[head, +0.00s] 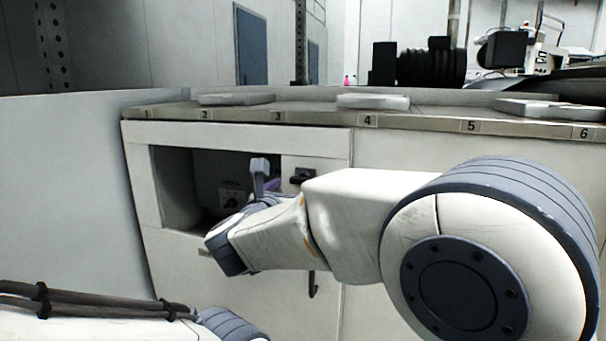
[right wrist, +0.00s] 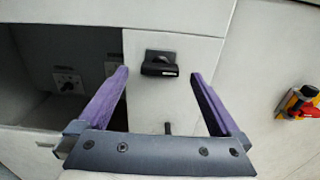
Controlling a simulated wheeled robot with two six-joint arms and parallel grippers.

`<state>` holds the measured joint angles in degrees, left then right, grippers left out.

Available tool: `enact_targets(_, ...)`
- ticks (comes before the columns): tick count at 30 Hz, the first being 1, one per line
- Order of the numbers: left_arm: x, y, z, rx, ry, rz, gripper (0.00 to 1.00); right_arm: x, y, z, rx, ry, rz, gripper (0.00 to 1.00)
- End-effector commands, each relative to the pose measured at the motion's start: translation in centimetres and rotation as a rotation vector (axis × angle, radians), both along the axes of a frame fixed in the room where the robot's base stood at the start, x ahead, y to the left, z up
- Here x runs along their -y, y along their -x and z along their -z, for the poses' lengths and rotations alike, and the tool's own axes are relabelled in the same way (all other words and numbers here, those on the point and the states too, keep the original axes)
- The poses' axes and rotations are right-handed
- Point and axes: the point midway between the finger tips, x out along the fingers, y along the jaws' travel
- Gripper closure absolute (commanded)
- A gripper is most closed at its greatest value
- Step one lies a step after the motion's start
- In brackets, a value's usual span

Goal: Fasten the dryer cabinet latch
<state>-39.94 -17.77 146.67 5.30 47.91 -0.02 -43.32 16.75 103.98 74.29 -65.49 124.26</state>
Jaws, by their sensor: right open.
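The white dryer cabinet (head: 250,138) stands under the counter, with a dark open compartment (head: 180,185) at its left; the compartment is also at the left of the right wrist view (right wrist: 35,70). A black latch (head: 302,176) sits on the pale panel right of the opening. In the right wrist view the latch (right wrist: 160,64) lies between the purple fingertips of my right gripper (right wrist: 159,73), with visible space on both sides. That gripper is open and empty. In the head view my right forearm covers part of the panel. My left gripper is out of view.
A dial (right wrist: 67,82) shows inside the compartment. A small black hook-like part (head: 312,284) is below the latch. A red and yellow switch (right wrist: 297,103) is right of my right gripper. The numbered counter edge (head: 420,124) runs above. A grey wall (head: 60,190) stands left.

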Motion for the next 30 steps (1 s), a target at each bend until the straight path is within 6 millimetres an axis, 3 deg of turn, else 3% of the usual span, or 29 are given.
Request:
enact_targets(6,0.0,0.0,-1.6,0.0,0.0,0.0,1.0,1.0,-2.8,-0.2,-0.001,0.002,0.002,0.0)
enact_targets(17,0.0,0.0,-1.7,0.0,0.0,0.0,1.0,1.4,-3.4,0.0,0.0,0.001,0.002,0.0)
enact_targets(18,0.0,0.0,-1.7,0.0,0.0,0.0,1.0,1.4,-3.4,0.0,0.0,0.001,0.002,0.04)
enact_targets(19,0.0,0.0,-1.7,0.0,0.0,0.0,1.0,1.5,-3.4,0.0,0.0,0.001,0.003,0.15)
enact_targets(24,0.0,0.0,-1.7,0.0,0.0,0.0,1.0,1.5,-3.4,0.0,0.0,0.001,0.003,0.8)
enact_targets(25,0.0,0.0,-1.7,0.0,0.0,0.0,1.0,1.5,-3.4,0.0,-0.001,0.002,0.003,0.86)
enact_targets(30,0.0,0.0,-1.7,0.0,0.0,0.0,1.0,1.7,-3.4,0.0,-0.003,0.009,0.007,0.86)
